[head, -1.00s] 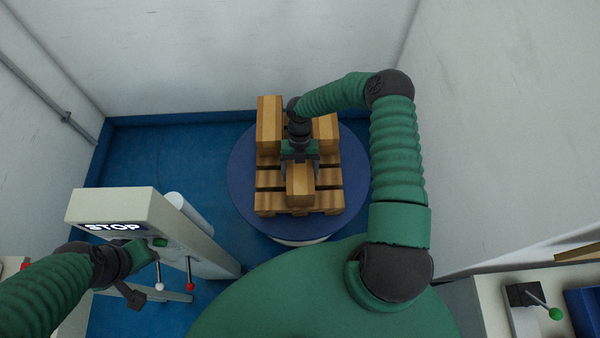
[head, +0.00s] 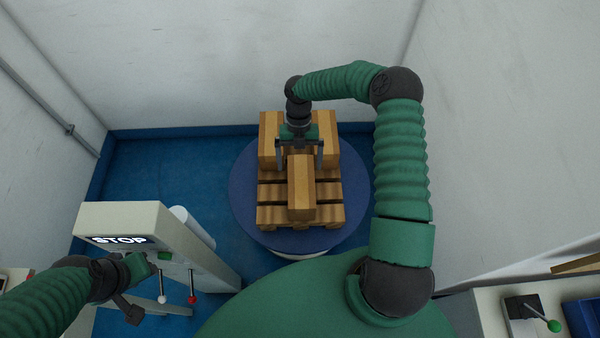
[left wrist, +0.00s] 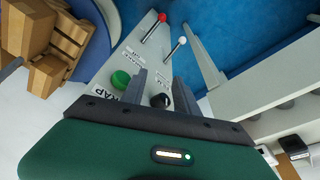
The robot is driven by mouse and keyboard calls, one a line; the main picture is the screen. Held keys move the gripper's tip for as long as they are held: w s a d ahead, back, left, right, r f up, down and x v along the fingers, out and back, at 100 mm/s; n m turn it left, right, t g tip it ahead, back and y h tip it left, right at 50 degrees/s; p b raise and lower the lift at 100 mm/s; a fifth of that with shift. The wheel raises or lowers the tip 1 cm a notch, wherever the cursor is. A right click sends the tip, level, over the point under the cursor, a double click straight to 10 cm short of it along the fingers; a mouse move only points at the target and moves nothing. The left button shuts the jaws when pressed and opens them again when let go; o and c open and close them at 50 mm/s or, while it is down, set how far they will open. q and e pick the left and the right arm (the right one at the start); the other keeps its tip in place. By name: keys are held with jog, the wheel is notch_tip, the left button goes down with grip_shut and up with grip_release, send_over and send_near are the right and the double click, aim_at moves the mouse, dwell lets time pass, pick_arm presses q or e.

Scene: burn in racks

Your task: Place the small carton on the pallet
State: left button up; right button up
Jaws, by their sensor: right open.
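The small carton (head: 301,188) is a tan box that sits on the wooden pallet (head: 270,214), near the middle of its front part. The pallet stands on a round blue turntable (head: 245,205). My right gripper (head: 301,166) is open, just behind and above the small carton, its two fingers spread wider than it and apart from it. My left gripper (head: 150,270) hangs in front of the grey control post. In the left wrist view its two fingers (left wrist: 158,95) stand apart with nothing between them.
Larger cartons (head: 269,140) stand at the back of the pallet. The grey control post (head: 180,240) with a STOP sign, green button and levers (head: 192,285) is at left. A counter with a green-knobbed lever (head: 554,326) is at right. White walls close in the back and sides.

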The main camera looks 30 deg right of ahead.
jog(key=shift+w+a+r, duration=0.1)
jog(key=shift+r, duration=0.35)
jog(key=s+a+r+m+t+h, duration=0.1)
jog(key=s+a+r+m+t, duration=0.2)
jog(key=m, duration=1.2)
jog(key=s+a+r+m+t+h, duration=0.1)
jog(key=s+a+r+m+t, duration=0.2)
jog(key=m, duration=1.1)
jog(key=s+a+r, duration=0.3)
jog(key=s+r, duration=0.3)
jog(key=r, duration=0.2)
jog(key=shift+s+r+m, duration=0.3)
jog(key=shift+s+m, duration=0.1)
jog(key=shift+a, duration=0.1)
